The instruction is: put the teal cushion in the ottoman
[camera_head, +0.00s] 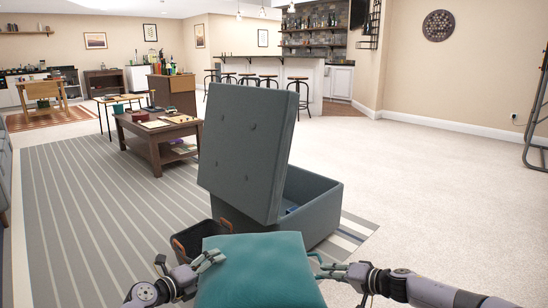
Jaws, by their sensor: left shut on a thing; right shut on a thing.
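The teal cushion (262,268) is at the bottom centre of the head view, held between my two grippers. My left gripper (217,258) is shut on the cushion's left edge. My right gripper (318,265) is shut on its right side; its fingertips are partly hidden by the cushion. The blue-grey ottoman (318,212) stands just beyond the cushion. Its tufted lid (243,150) is tilted up and open on the left side. Little of the inside shows; something blue is at its bottom, and the cushion and lid hide the rest.
A dark bin (186,243) with brown handles stands left of the ottoman, close to my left gripper. A wooden coffee table (157,140) is farther back on the striped rug (85,210). Open carpet (430,200) lies to the right.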

